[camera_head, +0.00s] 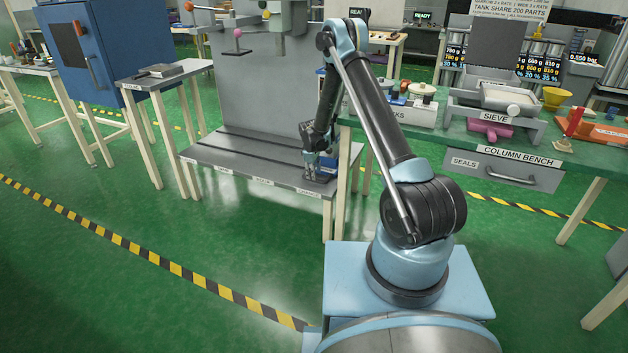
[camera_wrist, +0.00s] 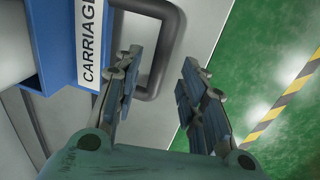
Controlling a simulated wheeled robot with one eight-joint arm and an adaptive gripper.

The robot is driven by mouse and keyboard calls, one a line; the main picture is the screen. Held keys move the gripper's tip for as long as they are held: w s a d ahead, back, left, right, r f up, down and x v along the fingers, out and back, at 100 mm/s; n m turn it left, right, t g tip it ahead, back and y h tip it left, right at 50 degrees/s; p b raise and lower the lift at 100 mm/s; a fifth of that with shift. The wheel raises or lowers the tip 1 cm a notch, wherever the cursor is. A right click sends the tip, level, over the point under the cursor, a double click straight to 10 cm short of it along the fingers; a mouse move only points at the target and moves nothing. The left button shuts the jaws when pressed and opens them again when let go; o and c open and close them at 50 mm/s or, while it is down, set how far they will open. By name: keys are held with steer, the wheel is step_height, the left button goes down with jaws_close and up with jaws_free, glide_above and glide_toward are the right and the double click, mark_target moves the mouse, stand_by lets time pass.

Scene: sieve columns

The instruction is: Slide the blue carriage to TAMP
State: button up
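The blue carriage (camera_head: 328,163) sits at the right end of the low grey rail bench (camera_head: 240,160), partly hidden behind my arm. In the wrist view the carriage (camera_wrist: 52,45) carries a CARRIAGE label, and a dark loop handle (camera_wrist: 168,55) sticks out from it. My gripper (camera_head: 312,178) is over the handle. In the wrist view my gripper (camera_wrist: 158,85) is open, with one finger on each side of the handle's outer bar and visible gaps. Several small labels line the bench's front edge; the left one (camera_head: 225,171) is too small to read surely.
A grey upright panel (camera_head: 255,90) with coloured knobs stands behind the bench. The column bench (camera_head: 515,153) with a sieve (camera_head: 495,115) is close on the right. The rail bench is clear left of the carriage. A small table (camera_head: 165,75) stands at its left.

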steer(key=shift+w+d+f, duration=0.1)
steer(key=shift+w+f, duration=0.05)
steer(key=shift+f, duration=0.85)
steer(key=shift+w+d+f, duration=0.1)
steer(key=shift+w+f, duration=0.05)
steer(key=shift+f, duration=0.85)
steer(key=shift+c, duration=0.6)
jaws_close()
